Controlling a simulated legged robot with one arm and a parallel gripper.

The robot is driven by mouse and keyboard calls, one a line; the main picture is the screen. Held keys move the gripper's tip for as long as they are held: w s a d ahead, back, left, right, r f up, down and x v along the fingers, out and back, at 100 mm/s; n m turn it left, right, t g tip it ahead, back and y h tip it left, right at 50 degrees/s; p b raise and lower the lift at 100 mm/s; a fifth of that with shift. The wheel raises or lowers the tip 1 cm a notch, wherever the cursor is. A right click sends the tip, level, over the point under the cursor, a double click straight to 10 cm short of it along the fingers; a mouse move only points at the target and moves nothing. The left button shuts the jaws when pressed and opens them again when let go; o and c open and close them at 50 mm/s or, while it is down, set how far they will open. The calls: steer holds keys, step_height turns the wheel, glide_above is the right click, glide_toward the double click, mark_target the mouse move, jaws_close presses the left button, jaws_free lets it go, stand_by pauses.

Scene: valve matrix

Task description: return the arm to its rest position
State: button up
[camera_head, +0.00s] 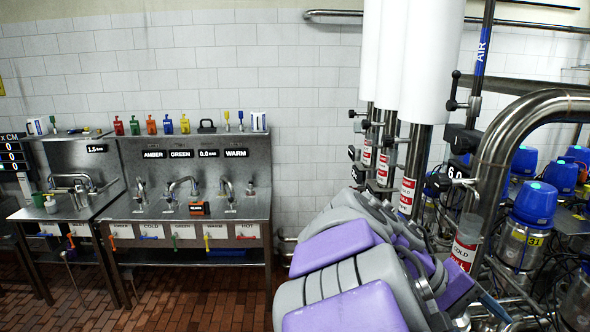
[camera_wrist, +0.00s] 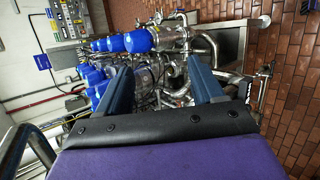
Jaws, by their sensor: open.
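My gripper (camera_wrist: 159,66) shows in the wrist view as two blue fingers spread wide apart, with nothing held between them. Beyond the gap are steel pipes and blue-capped pumps, which look apart from the fingers. My grey and purple arm (camera_head: 345,265) fills the lower right middle of the head view, its links bunched close together. I cannot make out the fingers in the head view.
Steel pipes with valves and a large curved pipe (camera_head: 497,135) stand close to my arm's right. Blue-capped pumps (camera_head: 535,203) are farther right. A steel sink bench (camera_head: 190,205) stands left against the tiled wall.

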steer(key=s+a+f+y+b, duration=0.3)
steer(key=s+a+f, duration=0.2)
steer(key=f, duration=0.3)
steer(key=s+a+f+t+y+b, duration=0.1)
steer(key=s+a+f+y+b, duration=0.2)
steer(key=s+a+f, duration=0.2)
steer(key=s+a+f+y+b, duration=0.3)
steer(key=s+f, duration=0.5)
steer(key=f, duration=0.5)
steer(key=shift+s+a+t+y+b, duration=0.3)
steer(key=shift+s+a+y+b, duration=0.15)
steer(key=shift+a, duration=0.6)
